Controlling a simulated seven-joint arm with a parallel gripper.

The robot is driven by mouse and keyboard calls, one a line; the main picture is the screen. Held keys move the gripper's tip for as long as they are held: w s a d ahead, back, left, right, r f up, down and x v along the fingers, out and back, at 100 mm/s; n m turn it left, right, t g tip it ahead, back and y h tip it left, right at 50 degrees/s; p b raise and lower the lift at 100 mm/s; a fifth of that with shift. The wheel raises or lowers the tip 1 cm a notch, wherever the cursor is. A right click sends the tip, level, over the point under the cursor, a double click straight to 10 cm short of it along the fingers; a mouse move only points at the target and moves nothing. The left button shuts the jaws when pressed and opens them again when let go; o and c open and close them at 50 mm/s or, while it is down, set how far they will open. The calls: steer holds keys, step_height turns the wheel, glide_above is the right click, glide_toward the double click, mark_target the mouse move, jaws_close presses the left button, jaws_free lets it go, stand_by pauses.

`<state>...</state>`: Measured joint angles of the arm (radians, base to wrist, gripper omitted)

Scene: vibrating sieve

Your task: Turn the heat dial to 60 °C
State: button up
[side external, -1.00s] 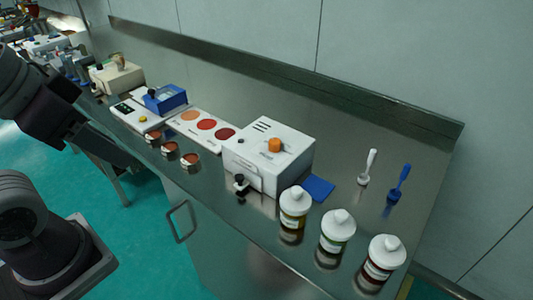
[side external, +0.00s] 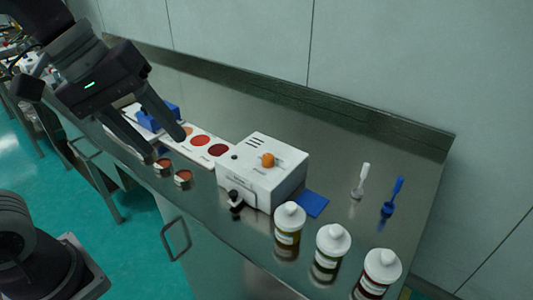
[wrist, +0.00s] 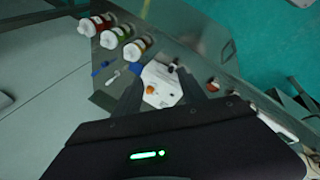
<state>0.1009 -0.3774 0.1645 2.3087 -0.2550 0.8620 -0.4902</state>
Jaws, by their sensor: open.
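A white box-shaped device (side external: 285,185) stands on the steel counter, with an orange dial (side external: 268,160) on its top. Its markings are too small to read, so I cannot tell the dial's setting. A black knob (side external: 235,197) is on the box's front. My gripper (side external: 168,148) is open and empty, above the counter to the left of the box and apart from the dial. The wrist view shows the box (wrist: 165,76) and orange dial (wrist: 150,89) beyond and between my open fingers.
Several small cups (side external: 183,178) and a white panel with coloured discs (side external: 219,150) lie left of the box. White-capped bottles (side external: 332,245) stand at its front right. A blue pad (side external: 313,204), white brush (side external: 361,180) and blue brush (side external: 393,195) lie to the right.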

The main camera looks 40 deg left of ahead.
steer(key=w+f+n, duration=0.2)
steer(key=w+n, duration=0.4)
steer(key=w, duration=0.2)
steer(key=n+g, duration=0.1)
steer(key=n, duration=1.2)
glide_toward(268, 156)
steer(key=shift+x, duration=1.1)
steer(key=x, duration=0.5)
steer(key=shift+w+f, duration=0.1)
steer(key=shift+f, duration=0.25)
steer(key=shift+w+d+f, duration=0.1)
steer(key=shift+d+f, duration=0.05)
steer(key=shift+f, duration=0.2)
jaws_close()
